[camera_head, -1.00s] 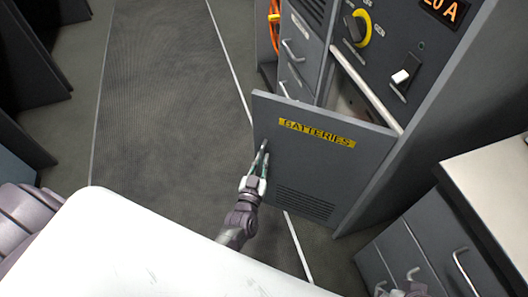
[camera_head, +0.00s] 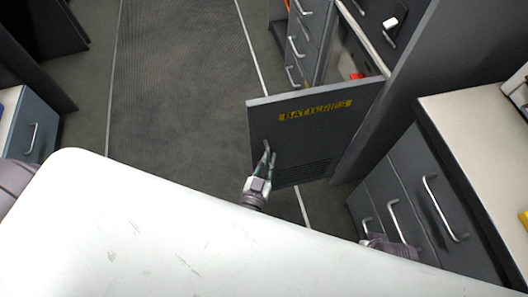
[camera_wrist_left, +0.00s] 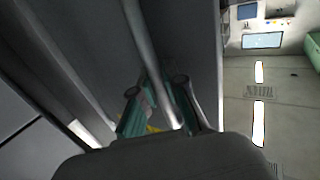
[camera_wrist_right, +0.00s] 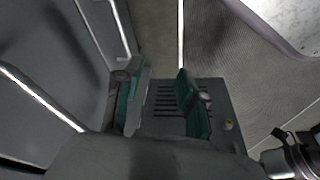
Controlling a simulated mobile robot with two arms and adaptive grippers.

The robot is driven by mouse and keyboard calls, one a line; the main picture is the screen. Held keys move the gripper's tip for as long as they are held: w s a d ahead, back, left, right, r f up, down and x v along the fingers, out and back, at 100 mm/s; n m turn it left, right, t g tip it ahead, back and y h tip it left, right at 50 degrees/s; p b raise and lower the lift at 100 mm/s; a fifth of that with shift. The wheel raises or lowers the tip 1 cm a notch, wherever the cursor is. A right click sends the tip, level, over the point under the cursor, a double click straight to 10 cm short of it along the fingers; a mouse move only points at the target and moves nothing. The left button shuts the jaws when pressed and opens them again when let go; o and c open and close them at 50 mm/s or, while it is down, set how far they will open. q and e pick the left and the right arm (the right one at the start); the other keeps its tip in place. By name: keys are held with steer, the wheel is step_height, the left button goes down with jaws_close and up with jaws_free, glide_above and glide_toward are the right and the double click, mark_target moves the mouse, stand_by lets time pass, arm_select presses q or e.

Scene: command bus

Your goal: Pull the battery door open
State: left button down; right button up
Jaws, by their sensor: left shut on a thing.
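The dark grey battery door (camera_head: 290,140), with a yellow BATTERIES label (camera_head: 315,111) and vent slots, stands swung out from its cabinet on the right. My left gripper (camera_head: 267,155) is at the door's left side, shut on its handle. The left wrist view shows the fingers (camera_wrist_left: 160,95) around the bar handle (camera_wrist_left: 145,50). My right arm's wrist (camera_head: 388,247) shows near the lower right drawers, its fingertips hidden there. In the right wrist view the right gripper (camera_wrist_right: 157,88) is open and empty, with the slotted door panel (camera_wrist_right: 165,128) beyond it.
A drawer cabinet (camera_head: 430,200) with a light top stands at right, close to my right arm. A red object (camera_head: 357,76) shows inside the open cabinet. Grey floor (camera_head: 180,90) left of the door is clear.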

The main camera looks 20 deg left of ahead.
arm_select(q)
steer(key=shift+s+d, duration=0.45)
steer(key=shift+s, duration=0.25)
arm_select(e)
steer(key=shift+s+d+f, duration=0.2)
steer(key=shift+s+f, duration=0.2)
steer(key=shift+f, duration=0.05)
arm_select(q)
steer(key=c, duration=1.2)
jaws_free()
steer(key=shift+s, duration=0.15)
steer(key=s, duration=1.1)
steer(key=shift+s, duration=0.4)
steer(key=shift+w, duration=0.1)
